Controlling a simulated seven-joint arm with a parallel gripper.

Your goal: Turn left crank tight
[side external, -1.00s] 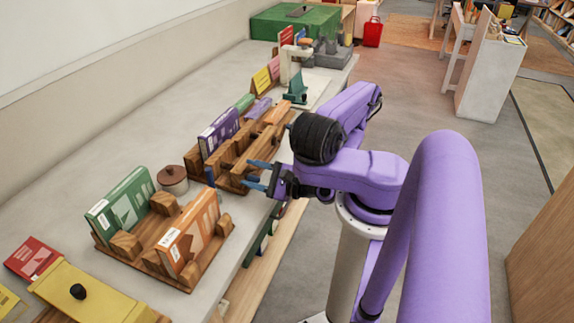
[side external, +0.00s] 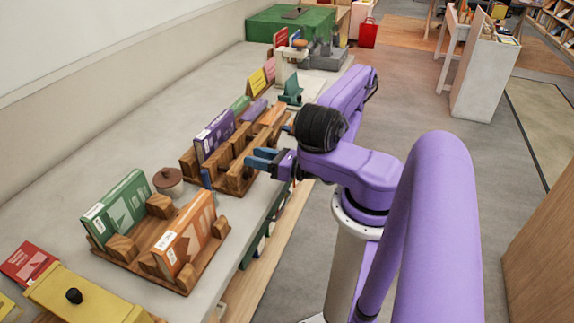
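My gripper (side external: 262,158) is at the front edge of the counter, beside the front end of the farther wooden stand (side external: 232,180). Its two blue fingers point left and look close together or overlapping. From this angle I cannot tell the gap between them, and I see nothing clearly held. No crank can be made out for certain. Dark green parts with pale round spots (side external: 268,229) show below the counter's front edge, partly hidden, and I cannot tell what they are. A small upright blue piece (side external: 206,178) stands at the near end of the farther stand.
The nearer wooden stand (side external: 148,258) holds a green box (side external: 117,207) and an orange box (side external: 186,236). A purple box (side external: 214,136) stands in the farther one. A yellow box (side external: 85,295) is near.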

